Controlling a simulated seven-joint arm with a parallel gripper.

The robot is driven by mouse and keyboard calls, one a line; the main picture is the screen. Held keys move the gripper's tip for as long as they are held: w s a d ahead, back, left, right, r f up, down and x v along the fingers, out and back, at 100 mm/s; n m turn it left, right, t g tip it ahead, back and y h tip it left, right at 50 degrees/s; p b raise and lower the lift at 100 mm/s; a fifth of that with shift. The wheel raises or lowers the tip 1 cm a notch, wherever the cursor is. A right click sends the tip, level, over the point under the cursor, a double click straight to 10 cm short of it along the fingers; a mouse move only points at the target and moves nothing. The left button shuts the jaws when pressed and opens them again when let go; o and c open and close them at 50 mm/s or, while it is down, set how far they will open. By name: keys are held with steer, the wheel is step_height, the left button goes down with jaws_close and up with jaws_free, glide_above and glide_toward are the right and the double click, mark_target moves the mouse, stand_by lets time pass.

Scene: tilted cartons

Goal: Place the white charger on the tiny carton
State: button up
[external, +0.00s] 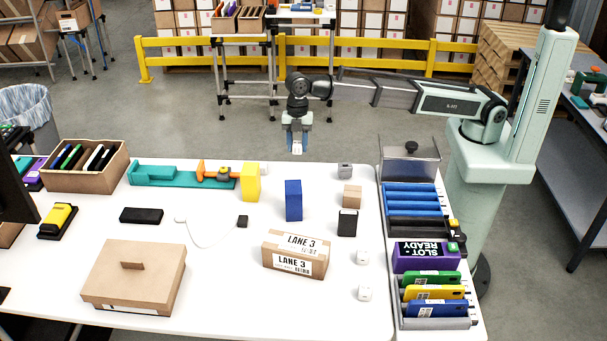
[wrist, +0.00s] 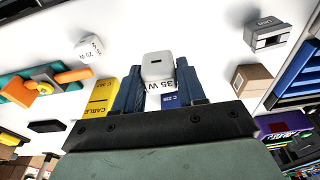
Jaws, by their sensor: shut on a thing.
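The white charger (wrist: 158,66) sits between the blue fingers of my gripper (wrist: 157,92) in the wrist view.
A grey object (external: 345,171) stands behind the tiny carton, and a black box (external: 347,223) stands in front of it. A blue box (external: 293,200) and a yellow box (external: 250,182) stand upright to the left. Two white blocks (external: 362,257) (external: 364,292) lie nearer.

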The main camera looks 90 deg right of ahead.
steer(key=shift+s+a+r, duration=0.1)
steer(key=shift+a+r, duration=0.25)
steer(key=s+a+r+n, duration=0.1)
steer(key=s+a+r, duration=0.15)
steer(key=a, duration=0.35)
step_height(320, 180, up, 2)
glide_above(353, 192)
steer(key=shift+m, duration=0.4)
steer(key=shift+d+f, duration=0.15)
steer(key=shift+f, duration=2.1)
steer(key=shift+d+f, duration=0.1)
steer(key=shift+f, duration=2.15)
steer(key=shift+f, duration=0.1)
steer(key=o, duration=1.1)
